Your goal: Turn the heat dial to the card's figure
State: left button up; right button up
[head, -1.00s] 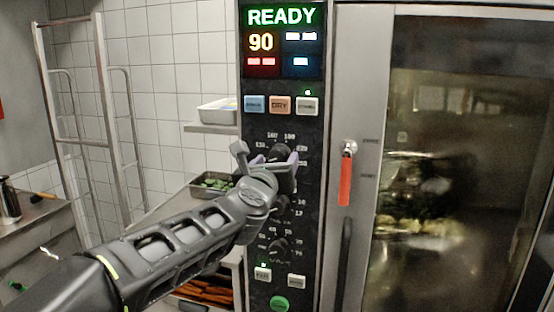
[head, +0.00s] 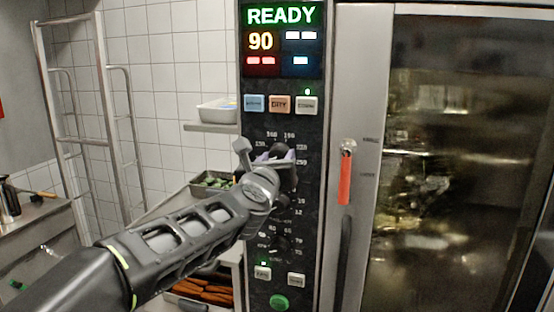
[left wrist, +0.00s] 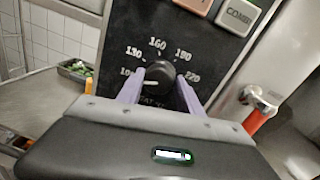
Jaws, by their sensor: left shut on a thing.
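The heat dial (head: 278,150) is a black round knob on the oven's dark control panel (head: 312,215), with figures printed around it. My left gripper (head: 267,158) is shut on the dial, one finger on each side. It hides the lower part of the dial's scale. The display (head: 281,38) shows READY and 90. No card is visible.
Blue, brown and white buttons (head: 281,104) lie above the dial; smaller knobs (head: 280,243) lie below. A red-handled lever (head: 345,178) and the glass oven door (head: 450,160) are at right.

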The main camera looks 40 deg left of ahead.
pick_arm(q)
jog(key=shift+a, duration=0.15)
jog(key=shift+c, duration=1.1)
